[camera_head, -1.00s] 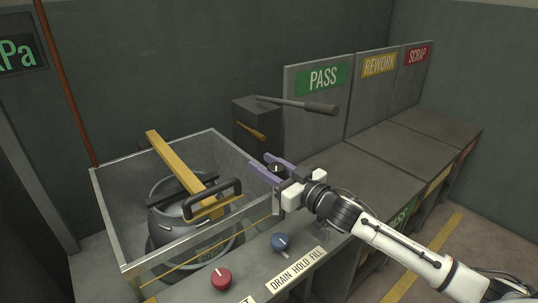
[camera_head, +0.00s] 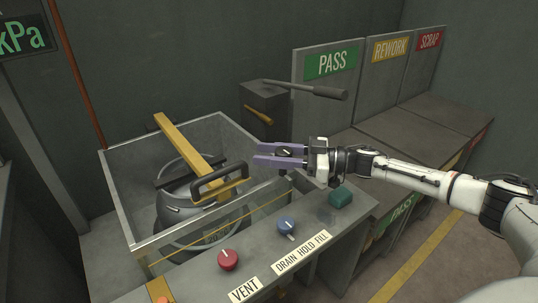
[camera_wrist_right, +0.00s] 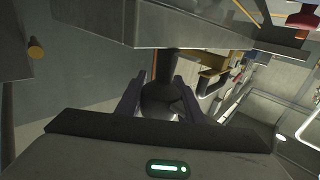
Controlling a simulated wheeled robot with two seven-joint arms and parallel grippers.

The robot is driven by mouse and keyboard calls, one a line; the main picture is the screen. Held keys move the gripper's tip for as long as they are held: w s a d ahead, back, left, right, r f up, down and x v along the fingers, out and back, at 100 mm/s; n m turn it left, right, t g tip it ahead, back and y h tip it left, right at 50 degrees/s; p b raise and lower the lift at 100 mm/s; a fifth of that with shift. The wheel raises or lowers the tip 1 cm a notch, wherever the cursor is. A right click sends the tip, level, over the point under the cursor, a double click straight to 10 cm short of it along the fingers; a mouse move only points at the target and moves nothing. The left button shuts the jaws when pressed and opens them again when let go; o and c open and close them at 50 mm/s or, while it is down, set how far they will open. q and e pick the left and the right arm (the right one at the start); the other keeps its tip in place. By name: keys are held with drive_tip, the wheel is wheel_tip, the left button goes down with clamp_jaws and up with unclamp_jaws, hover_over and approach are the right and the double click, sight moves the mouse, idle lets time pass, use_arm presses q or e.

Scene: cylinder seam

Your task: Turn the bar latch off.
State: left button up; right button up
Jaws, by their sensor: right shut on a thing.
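The bar latch (camera_head: 285,151) appears to be the dark round knob with a pale mark by the tank's right corner. My right gripper (camera_head: 277,154) is shut on it, one purple finger on either side. In the right wrist view the dark latch (camera_wrist_right: 163,97) sits between the fingers, mostly in shadow. The yellow bar (camera_head: 183,141) with a black handle (camera_head: 220,182) lies across the open tank, over a grey cylinder (camera_head: 177,207). My left gripper is not in view.
The tank (camera_head: 141,231) has clear front walls. On the front ledge are a red VENT knob (camera_head: 228,260), a blue DRAIN HOLD FILL knob (camera_head: 286,227) and a green button (camera_head: 341,195). A long lever (camera_head: 309,89) stands behind my gripper. PASS, REWORK and SCRAP bays lie right.

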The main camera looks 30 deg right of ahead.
idle(0.5)
drive_tip(key=o, duration=0.8)
drive_tip(key=shift+o, duration=1.4)
drive_tip(key=shift+a, duration=0.1)
drive_tip(key=v, duration=1)
drive_tip(key=shift+d, duration=0.2)
